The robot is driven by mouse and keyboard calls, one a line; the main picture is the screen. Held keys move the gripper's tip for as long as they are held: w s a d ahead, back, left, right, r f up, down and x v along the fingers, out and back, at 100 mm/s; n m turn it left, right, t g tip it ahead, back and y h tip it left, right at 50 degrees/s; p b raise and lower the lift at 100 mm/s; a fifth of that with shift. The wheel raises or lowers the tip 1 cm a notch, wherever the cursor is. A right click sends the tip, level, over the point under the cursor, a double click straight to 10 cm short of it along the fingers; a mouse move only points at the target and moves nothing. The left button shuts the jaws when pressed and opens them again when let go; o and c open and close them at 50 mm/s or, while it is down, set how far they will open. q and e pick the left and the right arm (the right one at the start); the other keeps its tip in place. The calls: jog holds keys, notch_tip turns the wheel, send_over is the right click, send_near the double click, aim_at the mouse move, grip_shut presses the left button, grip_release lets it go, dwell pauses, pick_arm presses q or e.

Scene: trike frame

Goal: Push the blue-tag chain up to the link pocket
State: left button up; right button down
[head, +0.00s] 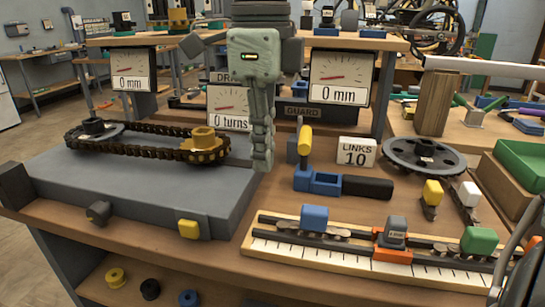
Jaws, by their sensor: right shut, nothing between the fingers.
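The chain with the blue tag (314,218) lies on a long pale strip with black marks, at its left part. An orange holder (393,254) with a small dark grey labelled block (396,232) sits mid-strip, right of the blue tag; I take it for the link pocket. A gap with chain shows between the blue tag and the orange holder. My right gripper (262,163) hangs downward, shut and empty, up and left of the blue tag and apart from it. My left gripper is not in view.
A chain with a green tag (479,240) lies right of the orange holder. A blue tool with a yellow handle (305,140), a LINKS 10 sign (357,152) and a toothed wheel (424,158) stand behind. A looped chain (140,150) spans two sprockets on a grey plate.

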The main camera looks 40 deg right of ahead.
aim_at(291, 222)
notch_tip(291, 222, down, 8)
jog(key=shift+s+r, duration=0.1)
jog(key=shift+r, duration=0.1)
jog(key=shift+s+d+f, duration=0.15)
jog(key=shift+d+f, duration=0.05)
jog(key=shift+f, duration=0.1)
jog(key=shift+s+d+r, duration=0.1)
jog(key=shift+s+d, duration=0.7)
jog(key=shift+s, duration=0.1)
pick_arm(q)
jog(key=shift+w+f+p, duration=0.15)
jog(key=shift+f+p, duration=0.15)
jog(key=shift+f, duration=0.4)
pick_arm(e)
jog(key=shift+s+d, duration=0.35)
jog(key=shift+s, duration=0.05)
